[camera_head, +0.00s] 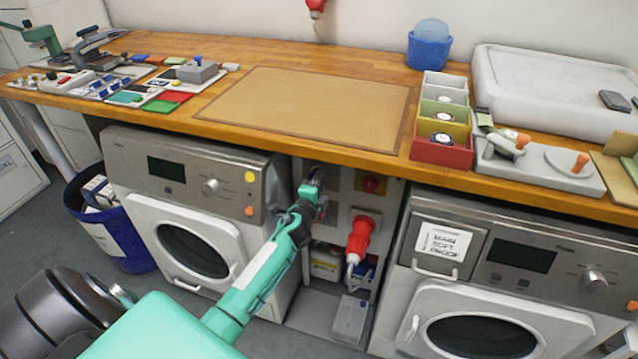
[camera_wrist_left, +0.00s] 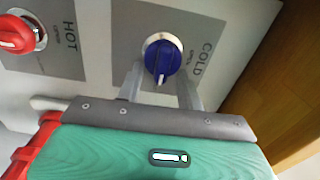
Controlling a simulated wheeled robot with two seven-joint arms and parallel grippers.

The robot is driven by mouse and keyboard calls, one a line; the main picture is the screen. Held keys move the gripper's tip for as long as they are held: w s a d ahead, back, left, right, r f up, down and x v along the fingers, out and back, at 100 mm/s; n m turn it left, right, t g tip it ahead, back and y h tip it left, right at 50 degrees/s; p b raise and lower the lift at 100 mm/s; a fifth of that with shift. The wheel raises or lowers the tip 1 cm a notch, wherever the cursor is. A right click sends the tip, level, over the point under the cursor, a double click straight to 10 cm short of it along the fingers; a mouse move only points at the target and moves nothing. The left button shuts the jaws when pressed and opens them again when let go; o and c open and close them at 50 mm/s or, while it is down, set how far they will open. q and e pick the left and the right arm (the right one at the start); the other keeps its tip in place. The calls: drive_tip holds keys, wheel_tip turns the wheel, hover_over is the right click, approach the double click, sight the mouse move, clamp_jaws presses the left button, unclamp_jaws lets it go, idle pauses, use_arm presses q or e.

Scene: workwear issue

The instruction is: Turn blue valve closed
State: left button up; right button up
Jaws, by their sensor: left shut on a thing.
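The blue valve (camera_wrist_left: 162,57) is a round blue knob with a raised ridge on a grey plate marked COLD (camera_wrist_left: 200,62), seen in the left wrist view. My left gripper (camera_wrist_left: 160,72) is shut on the knob, one finger on each side of it. In the head view the left gripper (camera_head: 315,184) reaches under the worktop to the panel between the two washing machines and hides the blue valve there. My right gripper is in neither view.
A red valve (camera_wrist_left: 15,36) sits on a HOT plate beside the COLD plate. Washing machines (camera_head: 185,200) stand on both sides of the recess. A red plug (camera_head: 359,238) juts out right of my arm. The wooden worktop (camera_head: 170,116) overhangs the panel.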

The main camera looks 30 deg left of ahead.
use_arm(q)
drive_tip(key=shift+f, duration=0.1)
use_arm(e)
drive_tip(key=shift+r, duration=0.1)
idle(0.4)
use_arm(q)
drive_tip(key=o, duration=0.9)
drive_tip(key=shift+c, duration=0.2)
drive_tip(key=shift+o, duration=0.5)
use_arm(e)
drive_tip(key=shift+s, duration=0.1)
use_arm(q)
drive_tip(key=shift+s, duration=0.1)
drive_tip(key=v, duration=1.3)
drive_tip(key=shift+s+d, duration=0.15)
drive_tip(key=shift+s, duration=0.15)
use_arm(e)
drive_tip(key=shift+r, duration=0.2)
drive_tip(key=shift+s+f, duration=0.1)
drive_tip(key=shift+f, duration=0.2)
